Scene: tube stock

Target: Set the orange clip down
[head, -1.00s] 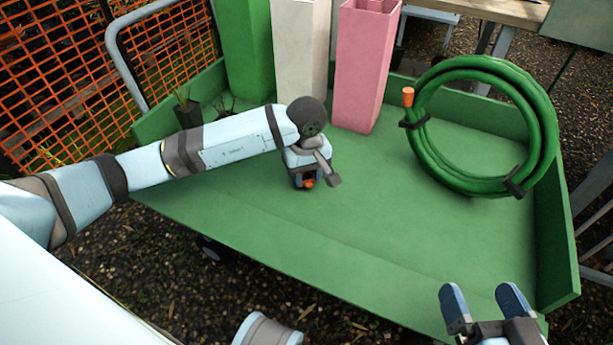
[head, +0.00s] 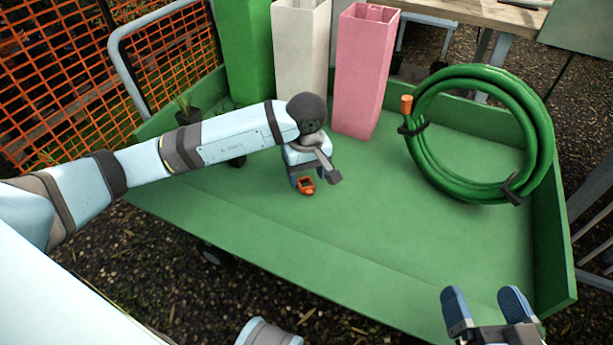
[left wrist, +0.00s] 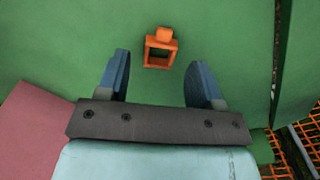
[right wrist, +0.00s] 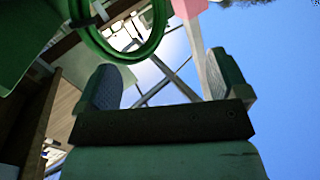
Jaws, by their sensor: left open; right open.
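The orange clip (head: 306,185) lies on the green bed of the cart (head: 400,225), just below my left gripper (head: 307,178). In the left wrist view the clip (left wrist: 160,48) shows as a small square frame with a tab, beyond and between the spread fingertips (left wrist: 157,75) and clear of both. My left gripper is open and empty. My right gripper (head: 486,300) is open and empty at the front right, over the cart's near edge; the right wrist view (right wrist: 160,70) shows nothing between its fingers.
A green hose coil (head: 425,155) with an orange end leans at the right. Green (head: 245,50), white (head: 300,50) and pink (head: 362,80) tall boxes stand along the back. Small dark pots sit at the back left. The middle and front of the bed are clear.

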